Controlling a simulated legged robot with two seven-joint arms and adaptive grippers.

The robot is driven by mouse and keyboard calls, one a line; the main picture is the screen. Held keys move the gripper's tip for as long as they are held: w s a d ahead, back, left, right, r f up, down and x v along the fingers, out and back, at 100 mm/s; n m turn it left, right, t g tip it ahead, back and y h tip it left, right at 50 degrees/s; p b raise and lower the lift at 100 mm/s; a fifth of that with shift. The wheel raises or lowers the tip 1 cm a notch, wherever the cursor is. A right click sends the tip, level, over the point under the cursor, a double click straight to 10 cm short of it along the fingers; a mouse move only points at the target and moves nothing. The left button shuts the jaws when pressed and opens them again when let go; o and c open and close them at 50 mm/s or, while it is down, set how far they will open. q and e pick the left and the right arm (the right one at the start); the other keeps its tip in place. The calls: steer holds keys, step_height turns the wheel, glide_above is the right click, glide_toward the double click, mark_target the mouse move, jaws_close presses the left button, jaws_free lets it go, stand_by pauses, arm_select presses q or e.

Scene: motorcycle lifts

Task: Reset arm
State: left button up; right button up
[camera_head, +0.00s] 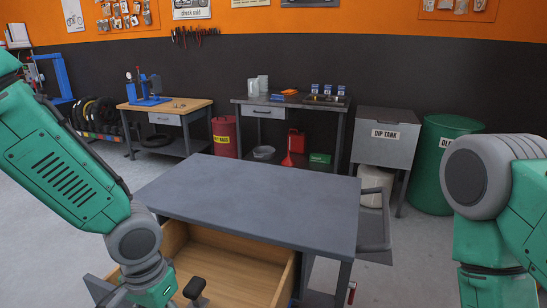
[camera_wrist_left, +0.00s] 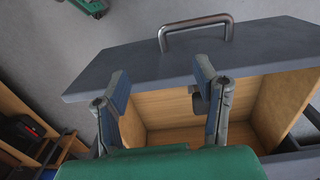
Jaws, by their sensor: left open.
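My left arm comes in from the left in the head view and reaches down beside the grey workbench (camera_head: 260,198). Its gripper end is mostly cut off at the bottom edge. In the left wrist view my left gripper (camera_wrist_left: 160,82) is open, with nothing visible between its two fingers. It is over the open wooden drawer (camera_wrist_left: 165,104), close to the grey drawer front (camera_wrist_left: 255,50). The metal handle (camera_wrist_left: 195,29) lies beyond the fingertips, clear of them. The drawer (camera_head: 235,265) also shows in the head view. My right arm is at the right edge; its gripper is out of view.
Behind stand a wood-topped bench (camera_head: 165,105), a dark bench (camera_head: 290,101), a dip tank (camera_head: 385,138) and a green drum (camera_head: 440,165). A grey side tray (camera_head: 375,222) adjoins the workbench. The workbench top is clear.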

arm_select(q)
steer(key=s+f+n+h, duration=0.2)
steer(key=s+f, duration=0.9)
steer(key=f, duration=0.2)
steer(key=s+a+f+n+y, duration=0.1)
steer(key=s+a+f+y, duration=0.1)
steer(key=s+a+f, duration=0.3)
steer(key=s+a, duration=0.2)
steer(key=a, duration=0.1)
steer(key=shift+s+a+f+t, duration=0.25)
steer(key=shift+s+f+t, duration=0.05)
steer(key=shift+t, duration=0.1)
arm_select(e)
steer(key=shift+w+f, duration=0.1)
steer(key=shift+w, duration=0.25)
arm_select(q)
steer(key=shift+w, duration=0.15)
